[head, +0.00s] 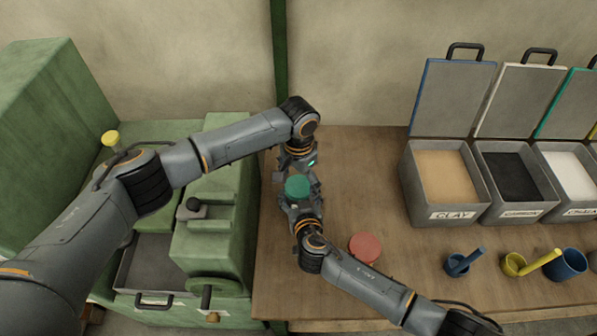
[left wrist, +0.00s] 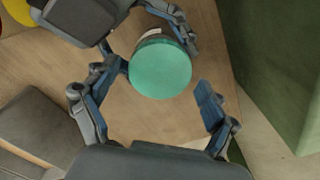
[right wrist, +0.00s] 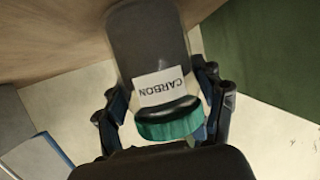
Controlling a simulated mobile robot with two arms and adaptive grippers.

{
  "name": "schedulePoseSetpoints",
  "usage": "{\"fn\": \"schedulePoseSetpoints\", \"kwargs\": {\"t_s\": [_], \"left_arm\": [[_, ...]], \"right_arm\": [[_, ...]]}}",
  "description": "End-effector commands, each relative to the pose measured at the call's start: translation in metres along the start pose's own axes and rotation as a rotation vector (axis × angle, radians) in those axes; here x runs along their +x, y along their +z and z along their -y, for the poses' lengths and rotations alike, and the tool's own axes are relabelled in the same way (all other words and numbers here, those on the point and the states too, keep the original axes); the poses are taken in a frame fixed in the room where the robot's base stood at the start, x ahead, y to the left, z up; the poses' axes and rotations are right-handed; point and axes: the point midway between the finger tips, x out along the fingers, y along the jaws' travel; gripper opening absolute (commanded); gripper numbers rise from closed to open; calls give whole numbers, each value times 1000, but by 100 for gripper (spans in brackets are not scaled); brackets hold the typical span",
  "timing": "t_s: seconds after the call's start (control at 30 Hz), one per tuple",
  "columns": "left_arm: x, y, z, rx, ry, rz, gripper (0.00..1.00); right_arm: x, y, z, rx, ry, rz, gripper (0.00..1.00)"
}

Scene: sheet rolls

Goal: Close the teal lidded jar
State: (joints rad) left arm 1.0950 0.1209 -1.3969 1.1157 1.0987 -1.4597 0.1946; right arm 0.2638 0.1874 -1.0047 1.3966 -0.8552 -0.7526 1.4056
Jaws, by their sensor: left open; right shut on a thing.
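The jar (right wrist: 150,50) is a dark clear jar with a white CARBON label. A teal lid (head: 297,187) sits on its mouth; I cannot tell how tightly. The lid also shows in the left wrist view (left wrist: 160,69) and in the right wrist view (right wrist: 170,124). My right gripper (head: 298,203) is shut on the jar, its fingers on either side of it. My left gripper (head: 297,168) is open, pointing down just above the lid; its fingers (left wrist: 160,88) are spread to either side and look apart from it. Much of the jar's body is hidden in the head view.
A red round lid (head: 365,247) is right of my right gripper. Open bins, including a clay bin (head: 452,212), stand at the right. Blue (head: 458,264) and yellow scoops (head: 515,264) lie before them. A green machine (head: 215,245) borders the wooden table (head: 350,165) at left.

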Motion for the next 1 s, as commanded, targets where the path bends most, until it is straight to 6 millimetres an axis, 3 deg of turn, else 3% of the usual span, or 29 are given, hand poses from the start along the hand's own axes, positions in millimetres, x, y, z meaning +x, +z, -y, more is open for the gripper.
{"fn": "schedulePoseSetpoints", "kwargs": {"t_s": [0.37,0.6,0.67,0.9,0.93,1.0], "left_arm": [[6,0,0,1,0,0,86],[6,0,0,1,0,0,37],[6,0,0,0,0,0,30],[6,0,0,7,0,0,29],[6,0,0,6,0,0,69],[6,0,0,6,0,0,84]], "right_arm": [[0,2,-1,-1,1,4,0],[0,2,-1,-1,1,4,0],[0,2,-1,-1,1,4,0],[0,2,0,-1,1,4,0],[0,2,0,-1,1,4,0],[0,2,0,-1,1,3,0]]}}
